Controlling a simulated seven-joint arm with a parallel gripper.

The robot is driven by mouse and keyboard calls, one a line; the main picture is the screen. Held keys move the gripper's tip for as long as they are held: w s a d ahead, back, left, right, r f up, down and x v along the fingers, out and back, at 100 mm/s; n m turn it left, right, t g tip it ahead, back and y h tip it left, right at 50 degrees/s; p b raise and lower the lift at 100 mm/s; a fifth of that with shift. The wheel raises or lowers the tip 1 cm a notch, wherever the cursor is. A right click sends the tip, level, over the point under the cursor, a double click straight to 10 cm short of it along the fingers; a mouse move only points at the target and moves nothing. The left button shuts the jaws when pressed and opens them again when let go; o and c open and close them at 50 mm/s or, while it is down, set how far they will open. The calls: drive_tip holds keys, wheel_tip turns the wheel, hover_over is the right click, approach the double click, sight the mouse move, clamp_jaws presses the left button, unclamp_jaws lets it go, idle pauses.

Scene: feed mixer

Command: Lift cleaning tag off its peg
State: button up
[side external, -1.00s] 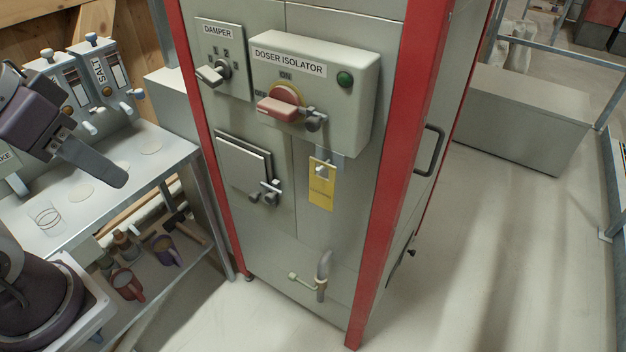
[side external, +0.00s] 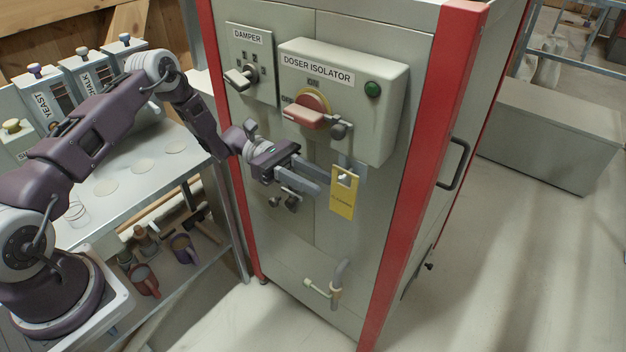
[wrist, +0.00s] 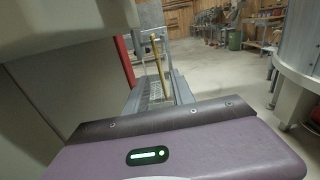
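The yellow cleaning tag (side external: 343,197) hangs upright on the front of the grey cabinet, under the doser isolator box. Its peg is at the tag's top hole, partly hidden by my gripper and too small to make out clearly. My gripper (side external: 336,180) reaches in from the left, its fingers at the upper part of the tag. In the wrist view the tag (wrist: 159,62) shows edge-on between the two fingers (wrist: 160,88), with gaps beside it. The fingers look open, and I see no firm grip on the tag.
The doser isolator box (side external: 362,90) with its red handle (side external: 303,116) juts out just above my gripper. The damper switch (side external: 242,76) is up left. A latch (side external: 285,199) lies below my gripper, and a pipe valve (side external: 328,290) sits lower.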

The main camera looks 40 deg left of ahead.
sight(341, 214)
drive_tip(key=d, duration=0.7)
clamp_jaws()
